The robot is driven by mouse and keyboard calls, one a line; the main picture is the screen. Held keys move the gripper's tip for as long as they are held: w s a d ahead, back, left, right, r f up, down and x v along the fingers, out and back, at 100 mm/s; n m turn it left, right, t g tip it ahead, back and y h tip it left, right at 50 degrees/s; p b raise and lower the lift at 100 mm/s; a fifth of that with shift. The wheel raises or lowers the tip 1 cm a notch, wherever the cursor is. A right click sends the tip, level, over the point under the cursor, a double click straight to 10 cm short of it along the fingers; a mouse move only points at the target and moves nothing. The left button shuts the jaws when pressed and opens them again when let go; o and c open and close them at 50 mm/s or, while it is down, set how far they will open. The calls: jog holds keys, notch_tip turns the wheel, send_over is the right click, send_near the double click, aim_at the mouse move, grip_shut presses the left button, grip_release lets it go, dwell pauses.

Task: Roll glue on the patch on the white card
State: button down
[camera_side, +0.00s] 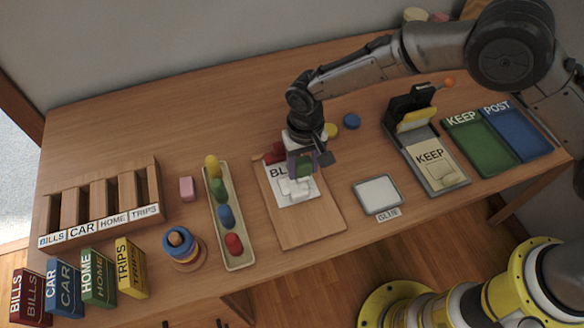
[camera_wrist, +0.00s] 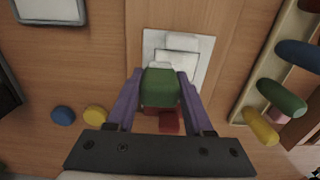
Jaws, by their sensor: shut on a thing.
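The white card (camera_side: 309,193) lies on a wooden board, and it also shows in the wrist view (camera_wrist: 206,58). Its lettering is partly hidden by my gripper; "BL" shows. Small white raised pieces (camera_side: 295,189) sit on the card's near half; I cannot tell which is the patch or a roller head. My gripper (camera_wrist: 160,90), with purple fingers, is shut on a green block (camera_wrist: 160,88) with a whitish end, over the card. In the side view the green block (camera_side: 304,167) is low over the card; contact is unclear. The glue pad (camera_side: 377,192) lies right of the board.
A long tray (camera_side: 237,262) of coloured ovals stands left of the wooden board (camera_side: 305,229). A red piece (camera_wrist: 168,121) lies by the card. Yellow and blue discs (camera_side: 351,121) are behind. A KEEP-labelled stand (camera_side: 436,178) and green and blue trays (camera_side: 520,136) are right.

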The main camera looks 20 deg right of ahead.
jog(key=shift+d, duration=0.9)
jog(key=shift+a, duration=4.1)
notch_tip(320, 180, up, 8)
